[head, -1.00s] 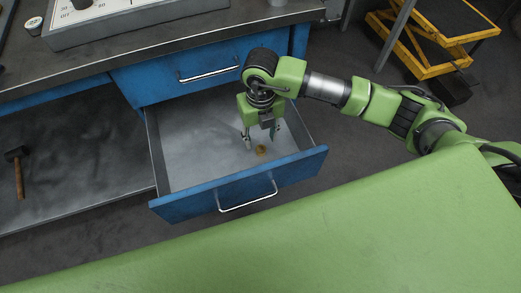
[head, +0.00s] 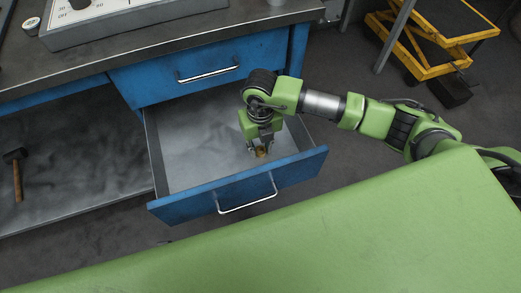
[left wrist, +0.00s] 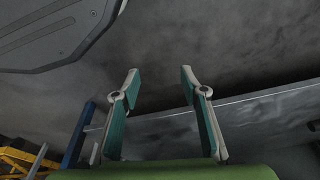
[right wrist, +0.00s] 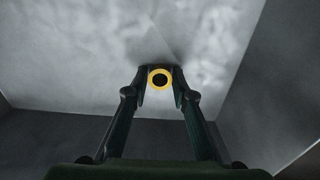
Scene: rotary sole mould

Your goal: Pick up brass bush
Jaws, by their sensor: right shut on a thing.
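The brass bush (head: 260,153) is a small yellow ring-shaped piece inside the open blue drawer (head: 178,202). In the right wrist view the bush (right wrist: 159,78) shows end-on as a yellow ring with a dark hole, between the fingertips. My right gripper (head: 260,150) reaches down into the drawer and is shut on the bush, with a finger on each side. In the head view the fingers partly hide the bush. I cannot tell whether it touches the drawer floor. My left gripper (left wrist: 158,85) shows only in the left wrist view, open with nothing between its fingers.
The drawer's walls and blue front with a chrome handle (head: 247,201) surround the right gripper. A shut drawer (head: 205,68) is above it under the workbench. A hammer (head: 17,172) lies on the lower shelf at left. A yellow stand (head: 430,40) is at upper right.

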